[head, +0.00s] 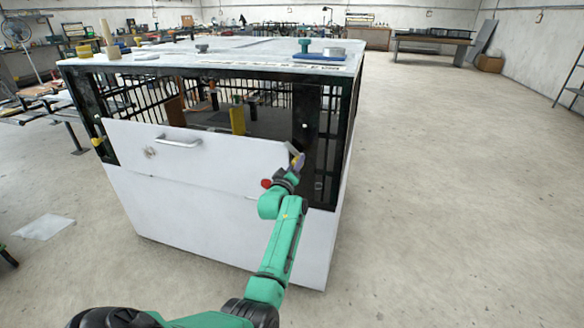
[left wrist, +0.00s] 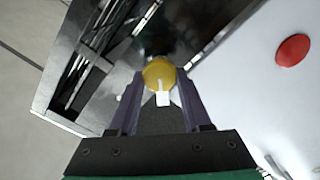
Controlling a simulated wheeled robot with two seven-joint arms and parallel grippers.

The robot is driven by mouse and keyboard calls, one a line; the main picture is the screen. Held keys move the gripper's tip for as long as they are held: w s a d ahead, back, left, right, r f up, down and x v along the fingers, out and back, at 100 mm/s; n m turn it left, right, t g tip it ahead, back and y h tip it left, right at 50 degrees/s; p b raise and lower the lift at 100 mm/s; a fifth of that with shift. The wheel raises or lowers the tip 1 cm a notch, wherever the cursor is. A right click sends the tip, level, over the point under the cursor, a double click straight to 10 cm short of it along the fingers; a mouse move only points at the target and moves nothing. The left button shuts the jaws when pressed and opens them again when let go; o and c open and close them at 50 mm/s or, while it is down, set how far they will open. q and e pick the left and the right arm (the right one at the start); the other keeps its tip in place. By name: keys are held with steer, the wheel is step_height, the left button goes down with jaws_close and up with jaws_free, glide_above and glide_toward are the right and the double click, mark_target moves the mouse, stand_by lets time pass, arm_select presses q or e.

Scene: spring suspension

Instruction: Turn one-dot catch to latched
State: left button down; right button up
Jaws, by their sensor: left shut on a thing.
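A yellow round catch (left wrist: 158,70) with a white pointer mark sits between the fingers of my left gripper (left wrist: 160,84) in the left wrist view. The fingers are shut on its sides. Another yellow catch (head: 98,141) shows at the panel's left side. I cannot make out dots on either catch. My right gripper is not in view.
A red round button (left wrist: 293,50) on the white panel is close to the gripper. The panel has a metal handle (head: 180,141). A blue tray (head: 320,57) and small items stand on the cage top (head: 230,62). The floor to the right is clear.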

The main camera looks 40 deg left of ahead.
arm_select(q)
steer(key=n+p, duration=0.1)
steer(key=n, duration=0.4)
steer(key=n+p, duration=0.1)
steer(key=n, duration=0.2)
steer(key=shift+f+n+p, duration=0.3)
steer(key=shift+p, duration=0.05)
stand_by(0.3)
steer(key=shift+c, duration=1.7)
jaws_free()
steer(key=shift+r, duration=0.1)
